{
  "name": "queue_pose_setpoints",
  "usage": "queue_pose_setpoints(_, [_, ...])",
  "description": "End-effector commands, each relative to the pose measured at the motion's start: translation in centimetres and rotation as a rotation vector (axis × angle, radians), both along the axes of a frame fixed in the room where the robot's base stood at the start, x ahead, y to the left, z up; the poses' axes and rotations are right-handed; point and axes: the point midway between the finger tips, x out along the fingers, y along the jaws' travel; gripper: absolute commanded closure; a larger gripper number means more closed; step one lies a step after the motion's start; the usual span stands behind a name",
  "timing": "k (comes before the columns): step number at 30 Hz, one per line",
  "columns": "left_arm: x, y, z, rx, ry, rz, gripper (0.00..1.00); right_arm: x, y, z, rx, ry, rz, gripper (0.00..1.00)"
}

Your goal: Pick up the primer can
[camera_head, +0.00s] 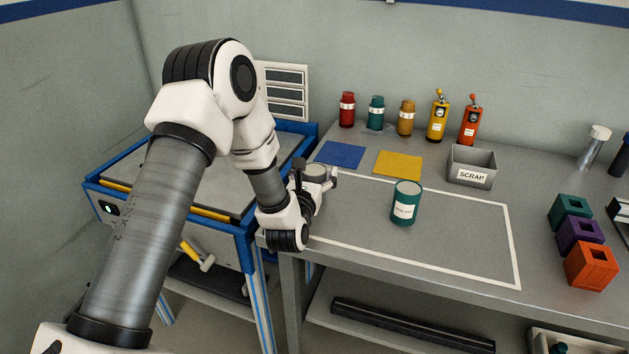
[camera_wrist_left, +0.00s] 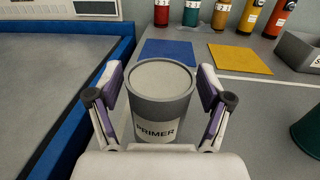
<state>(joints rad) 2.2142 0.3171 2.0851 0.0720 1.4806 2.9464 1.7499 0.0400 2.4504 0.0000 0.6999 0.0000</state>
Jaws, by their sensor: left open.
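The primer can (camera_wrist_left: 160,100) is a grey can with a pale lid and a label reading PRIMER. It stands upright in the left wrist view, between the two fingers of my left gripper (camera_wrist_left: 160,103). The fingers are open, one on each side, and look apart from the can. In the head view the primer can (camera_head: 314,172) is at the left end of the grey bench, partly hidden by my left gripper (camera_head: 316,178). My right gripper is in neither view.
A teal can (camera_head: 405,203) stands inside the white outline on the grey bench (camera_head: 450,245). Blue (camera_head: 339,153) and yellow (camera_head: 398,164) mats, a SCRAP bin (camera_head: 471,167) and several bottles are behind. A blue-edged cart (camera_head: 245,228) adjoins left. Coloured blocks (camera_head: 580,232) sit right.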

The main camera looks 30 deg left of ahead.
Motion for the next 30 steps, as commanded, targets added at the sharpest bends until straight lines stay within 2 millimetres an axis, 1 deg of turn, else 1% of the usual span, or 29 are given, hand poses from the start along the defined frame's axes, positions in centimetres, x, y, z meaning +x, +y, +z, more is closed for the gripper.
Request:
queue_pose_setpoints(1, [0.77, 0.28, 0.13, 0.001, -0.002, 0.001, 0.21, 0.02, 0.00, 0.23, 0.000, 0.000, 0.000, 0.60])
queue_pose_setpoints(3, [1.48, 0.53, 0.05, 0.000, 0.000, 0.000, 0.21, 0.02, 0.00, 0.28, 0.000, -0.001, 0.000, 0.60])
queue_pose_setpoints(9, [1.71, 0.60, -0.03, 0.000, 0.000, 0.000, 0.21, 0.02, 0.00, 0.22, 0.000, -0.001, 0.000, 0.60])
queue_pose_setpoints(10, [1.71, 0.60, -0.03, 0.000, 0.000, 0.000, 0.24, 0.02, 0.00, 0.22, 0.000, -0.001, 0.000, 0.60])
queue_pose_setpoints(11, [1.71, 0.60, -0.03, 0.000, 0.000, 0.000, 0.35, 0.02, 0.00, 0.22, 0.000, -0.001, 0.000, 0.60])
queue_pose_setpoints(12, [1.70, 0.59, -0.03, 0.000, 0.000, 0.000, 0.49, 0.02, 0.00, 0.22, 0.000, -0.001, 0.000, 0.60])
queue_pose_setpoints(14, [1.70, 0.59, -0.03, 0.000, 0.000, 0.000, 0.70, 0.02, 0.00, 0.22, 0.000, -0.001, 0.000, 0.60])
queue_pose_setpoints(15, [1.69, 0.59, -0.03, 0.000, 0.001, 0.000, 0.85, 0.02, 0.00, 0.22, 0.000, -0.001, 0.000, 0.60])
queue_pose_setpoints(16, [1.69, 0.59, -0.04, 0.000, 0.001, 0.000, 0.91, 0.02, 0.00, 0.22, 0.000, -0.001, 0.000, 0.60])
queue_pose_setpoints(18, [1.68, 0.59, -0.05, 0.000, 0.001, 0.000, 0.93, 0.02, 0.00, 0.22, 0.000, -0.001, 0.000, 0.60])
queue_pose_setpoints(30, [1.68, 0.59, 0.22, 0.000, 0.000, 0.000, 0.93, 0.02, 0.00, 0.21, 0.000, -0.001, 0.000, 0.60])
